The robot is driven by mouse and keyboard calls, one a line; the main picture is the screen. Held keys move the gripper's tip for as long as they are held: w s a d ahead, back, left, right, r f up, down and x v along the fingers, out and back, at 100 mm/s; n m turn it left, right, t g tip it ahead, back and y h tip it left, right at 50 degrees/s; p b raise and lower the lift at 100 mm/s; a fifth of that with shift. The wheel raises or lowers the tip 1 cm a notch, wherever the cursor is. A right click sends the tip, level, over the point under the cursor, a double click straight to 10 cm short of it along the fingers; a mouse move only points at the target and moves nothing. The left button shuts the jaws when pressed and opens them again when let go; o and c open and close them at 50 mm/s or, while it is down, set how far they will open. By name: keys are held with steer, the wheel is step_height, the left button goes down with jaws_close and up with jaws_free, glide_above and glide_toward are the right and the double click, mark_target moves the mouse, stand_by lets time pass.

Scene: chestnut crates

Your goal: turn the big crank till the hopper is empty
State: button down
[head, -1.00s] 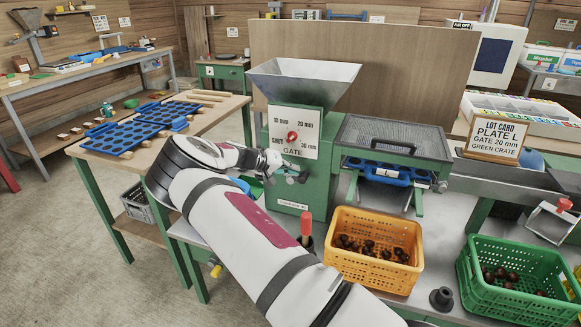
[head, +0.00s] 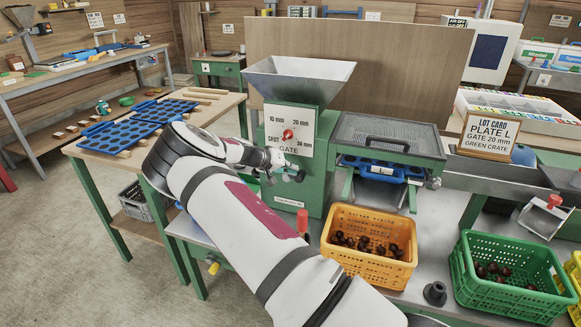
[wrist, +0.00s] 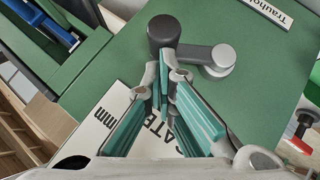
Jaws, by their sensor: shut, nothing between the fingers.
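The green machine (head: 345,182) bears a grey metal hopper (head: 297,78). Its visible upper inner walls look bare; the bottom is hidden.
A blue plate (head: 383,168) sits under the mesh cover. A lot card (head: 487,135) reads Plate L, gate 20 mm, green crate. A red-topped handle (head: 303,220) stands before the machine.

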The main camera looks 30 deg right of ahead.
mark_target(303, 178)
steer(key=shift+s+d+f+m+t+y+p, duration=0.2)
steer(key=shift+s+d+m+t+y+p, duration=0.25)
steer(key=shift+s+y+p, duration=0.25)
steer(key=shift+s+d+f+m+t+y+p, duration=0.3)
steer(key=shift+s+d+f+m+t+y, duration=0.1)
steer(key=shift+s+f+t+y, duration=0.1)
steer(key=shift+s+d+f+t, duration=0.1)
steer(key=shift+f+t, duration=0.1)
steer(key=shift+t, duration=0.05)
steer(key=shift+s+d+f, duration=0.1)
steer(key=shift+f, duration=0.3)
steer(key=shift+s+d+f+m+y, duration=0.1)
steer(key=shift+s+d+m+y, duration=0.1)
steer(key=shift+s+m+y, duration=0.1)
steer(key=f+m+t+y, duration=0.1)
steer(key=f+t+y, duration=0.1)
steer(key=f+t, duration=0.1)
steer(key=f+m+t+y+p, duration=0.1)
steer(key=f+t, duration=0.1)
steer(key=shift+s+d+f+m, duration=0.15)
steer(key=shift+s+d+m, duration=0.2)
steer(key=shift+s, duration=0.05)
